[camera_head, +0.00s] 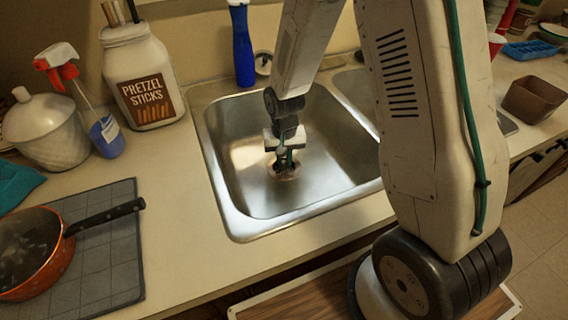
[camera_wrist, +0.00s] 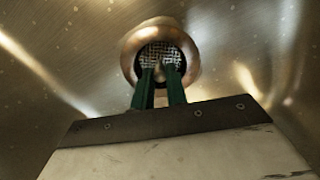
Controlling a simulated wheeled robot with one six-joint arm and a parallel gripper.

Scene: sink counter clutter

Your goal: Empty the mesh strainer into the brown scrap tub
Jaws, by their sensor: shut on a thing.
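The mesh strainer (camera_wrist: 160,50) shows in the wrist view as a patterned mesh inside a round copper-coloured ring. It is at the drain in the sink floor; in the head view only a dark bit of it (camera_head: 283,174) shows below my gripper. My gripper (camera_head: 286,162) points down into the left sink basin. Its two green fingers also show in the wrist view (camera_wrist: 161,76), shut on the strainer at its middle. I cannot tell whether the strainer is lifted at all. The brown scrap tub (camera_head: 534,99) stands on the counter at the far right.
The steel basin (camera_head: 240,190) around my gripper is otherwise empty. A pretzel jar (camera_head: 145,80), spray bottle (camera_head: 65,65), blue cup (camera_head: 107,138) and orange pan (camera_head: 50,265) stand left. A blue bottle (camera_head: 242,48) stands behind the sink. A blue tray (camera_head: 530,49) lies behind the tub.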

